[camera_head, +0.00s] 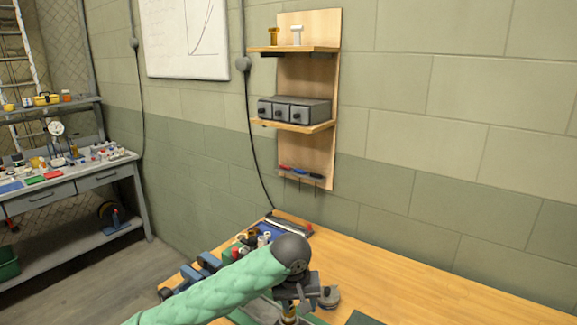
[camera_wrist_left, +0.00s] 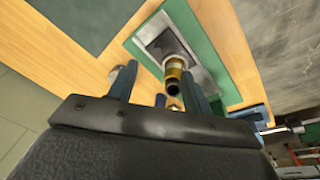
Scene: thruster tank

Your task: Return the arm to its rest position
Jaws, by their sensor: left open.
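My left arm, in a green quilted sleeve, comes in from the lower left of the head view. Its gripper (camera_head: 291,304) points down over the wooden workbench (camera_head: 420,285). In the left wrist view the two fingers (camera_wrist_left: 160,78) stand apart. A brass and white cylindrical part (camera_wrist_left: 176,70) shows between and beyond the fingertips, on a grey plate with a green border (camera_wrist_left: 212,50). I cannot tell whether the part is between the fingers or below them. In the head view, its lower surroundings are partly hidden by my gripper. My right gripper is not in view.
A round metal piece (camera_head: 329,297) lies right of my gripper. Several small parts and a blue clamp-like tool (camera_head: 203,270) crowd the bench left of it. The bench's right side is mostly clear.

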